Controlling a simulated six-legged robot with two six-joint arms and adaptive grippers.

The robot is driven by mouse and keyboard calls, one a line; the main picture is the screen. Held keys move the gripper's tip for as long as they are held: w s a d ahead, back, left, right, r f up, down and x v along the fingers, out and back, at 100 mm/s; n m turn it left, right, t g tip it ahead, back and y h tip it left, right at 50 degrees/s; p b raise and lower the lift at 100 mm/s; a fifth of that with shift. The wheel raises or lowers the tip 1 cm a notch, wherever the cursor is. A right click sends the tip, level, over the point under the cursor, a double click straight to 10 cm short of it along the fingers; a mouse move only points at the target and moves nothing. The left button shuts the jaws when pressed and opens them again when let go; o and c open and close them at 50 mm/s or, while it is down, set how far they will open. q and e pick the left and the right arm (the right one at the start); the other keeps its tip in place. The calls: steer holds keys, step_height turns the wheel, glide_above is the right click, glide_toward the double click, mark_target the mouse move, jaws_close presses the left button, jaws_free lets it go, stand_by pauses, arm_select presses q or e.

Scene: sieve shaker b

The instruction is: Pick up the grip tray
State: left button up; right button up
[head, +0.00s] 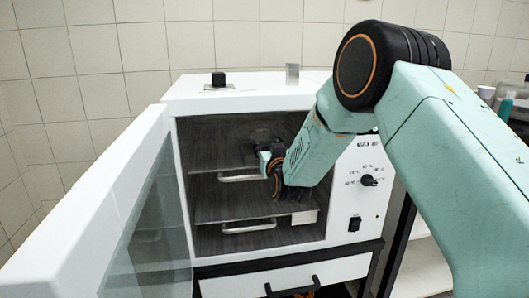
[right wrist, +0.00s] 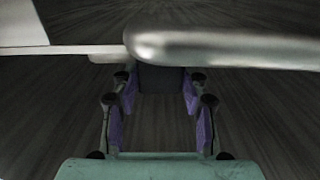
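Two dark trays with metal bar handles are inside the open white cabinet: an upper tray handle (head: 240,177) and a lower tray handle (head: 250,227). I cannot tell which one is the grip tray. My right gripper (head: 268,160) is inside the cabinet, near the right end of the upper handle. A rounded metal bar (right wrist: 225,48) crosses close by the fingertips; contact cannot be told. My left gripper is not in view.
The cabinet door (head: 95,215) stands open at the left. The cabinet's control panel (head: 362,190) is right of the opening, beside my right arm. A drawer (head: 290,277) with a black handle lies below. A black knob (head: 218,79) and a small metal block (head: 292,74) are on top.

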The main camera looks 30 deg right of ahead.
jaws_close()
steer(key=shift+r, duration=0.25)
